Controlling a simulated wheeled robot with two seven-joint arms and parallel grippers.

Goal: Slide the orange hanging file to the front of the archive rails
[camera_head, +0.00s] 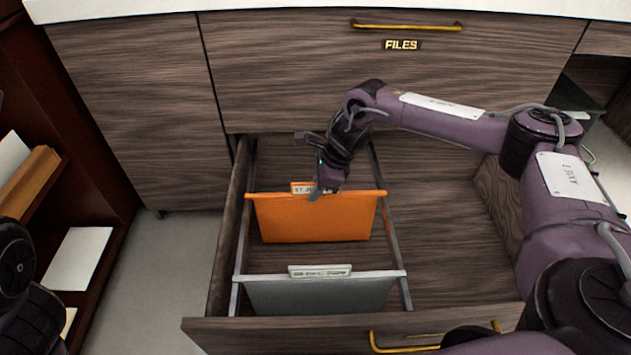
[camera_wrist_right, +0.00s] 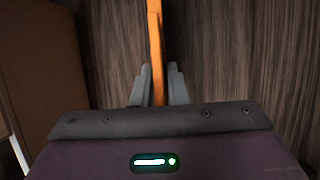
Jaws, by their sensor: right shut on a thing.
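The orange hanging file (camera_head: 314,220) hangs across the two rails (camera_head: 391,230) of the open drawer, behind a grey hanging file (camera_head: 320,294). Its label tab stands on its top edge, partly hidden by my gripper. My right gripper (camera_head: 322,190) reaches down from behind and is shut on the top edge of the orange file. In the right wrist view the orange file (camera_wrist_right: 156,55) shows edge-on as a thin strip between the two fingers (camera_wrist_right: 158,88). My left gripper is not in view; only dark parts of my left arm show at the left edge.
The grey file hangs nearer the drawer front (camera_head: 290,335), with a gap between the two files. A shelf with papers (camera_head: 78,258) stands at the left. The drawer floor right of the rails is bare.

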